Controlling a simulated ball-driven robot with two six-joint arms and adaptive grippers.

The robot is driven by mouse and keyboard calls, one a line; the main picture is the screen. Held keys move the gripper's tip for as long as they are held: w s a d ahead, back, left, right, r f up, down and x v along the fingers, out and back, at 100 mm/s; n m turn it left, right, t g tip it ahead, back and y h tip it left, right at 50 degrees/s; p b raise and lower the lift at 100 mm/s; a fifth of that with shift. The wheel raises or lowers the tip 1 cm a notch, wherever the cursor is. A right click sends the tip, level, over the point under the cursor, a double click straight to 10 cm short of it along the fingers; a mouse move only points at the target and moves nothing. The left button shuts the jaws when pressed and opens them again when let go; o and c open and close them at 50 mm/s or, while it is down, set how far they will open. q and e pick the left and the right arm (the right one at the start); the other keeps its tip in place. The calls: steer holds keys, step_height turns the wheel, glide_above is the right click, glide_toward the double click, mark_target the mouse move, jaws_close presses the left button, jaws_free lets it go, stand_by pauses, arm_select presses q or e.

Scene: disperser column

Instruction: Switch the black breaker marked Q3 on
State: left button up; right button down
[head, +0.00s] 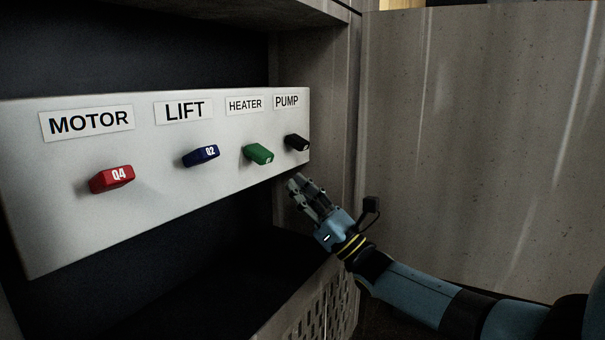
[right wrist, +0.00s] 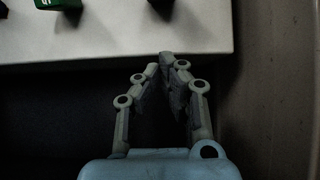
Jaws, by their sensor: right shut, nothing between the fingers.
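The black breaker (head: 297,142) is at the right end of the white panel (head: 60,215), under the PUMP label (head: 287,102). Its marking is too small to read. In the right wrist view the black breaker (right wrist: 162,8) shows at the top edge, partly cut off. My right gripper (head: 296,181) is shut and empty, just below the black breaker and the panel's lower edge, apart from the breaker. In the right wrist view the fingertips (right wrist: 167,60) meet close to the panel's lower edge. My left gripper is not in view.
To the left are the green breaker (head: 258,154) under HEATER, the blue Q2 breaker (head: 201,156) under LIFT and the red Q4 breaker (head: 112,179) under MOTOR. A cabinet wall (head: 318,60) stands close on the right. Below the panel is a dark open space.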

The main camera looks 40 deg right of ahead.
mark_target(297, 142)
steer(key=r, duration=0.3)
steer(key=shift+s+d+r, duration=0.15)
steer(key=shift+s+r, duration=0.05)
steer(key=shift+s, duration=0.15)
steer(key=shift+s+r, duration=0.1)
steer(key=shift+r, duration=0.25)
steer(key=shift+p, duration=0.3)
